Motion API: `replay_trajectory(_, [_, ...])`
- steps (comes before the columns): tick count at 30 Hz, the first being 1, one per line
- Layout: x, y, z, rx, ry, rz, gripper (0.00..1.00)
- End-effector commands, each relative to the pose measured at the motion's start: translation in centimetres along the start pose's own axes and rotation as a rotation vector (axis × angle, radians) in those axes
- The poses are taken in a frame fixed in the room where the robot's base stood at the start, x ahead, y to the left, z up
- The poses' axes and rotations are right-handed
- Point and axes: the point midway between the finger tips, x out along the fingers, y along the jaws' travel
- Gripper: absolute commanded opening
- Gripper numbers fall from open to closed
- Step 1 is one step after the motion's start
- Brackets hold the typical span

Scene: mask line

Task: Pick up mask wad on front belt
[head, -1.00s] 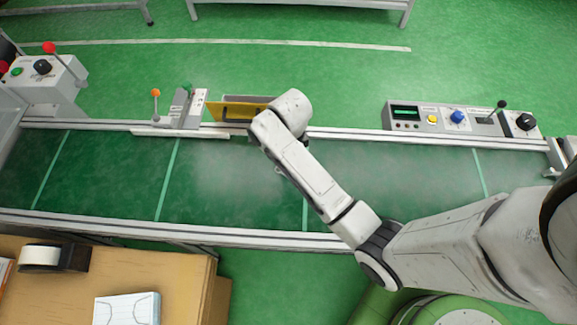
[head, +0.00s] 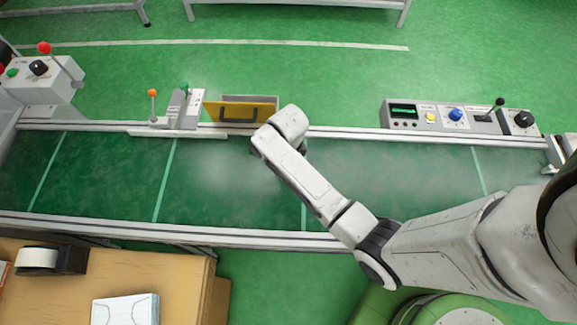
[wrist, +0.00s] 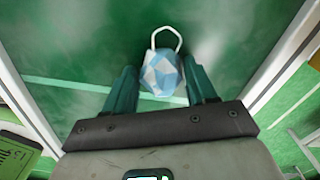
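The mask wad (wrist: 161,75) is a crumpled blue and white ball with a white ear loop standing out at its far side. In the wrist view it lies on the green front belt (wrist: 100,30), between the two dark green fingers. My gripper (wrist: 160,70) is open, with a finger on each side of the wad. I cannot tell whether either finger touches it. In the head view the belt (head: 235,200) runs across the picture. There the wad and the gripper fingers are hidden by my own arm.
A yellow drawer (head: 262,109) with a dark handle stands at the belt's far rail, close to my wrist. A control panel (head: 440,117) is on that rail at right. A wooden table (head: 170,275) with a tape dispenser is at front left. The belt's left part is clear.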

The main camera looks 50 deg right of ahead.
Motion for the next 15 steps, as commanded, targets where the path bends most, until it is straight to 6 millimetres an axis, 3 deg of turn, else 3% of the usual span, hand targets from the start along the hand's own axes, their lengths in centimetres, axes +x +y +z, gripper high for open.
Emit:
replay_trajectory(12, [-0.01,0.01,0.00,0.000,0.000,0.000,0.17])
replay_trajectory(15, [-0.01,0.01,0.00,0.000,0.000,0.000,0.16])
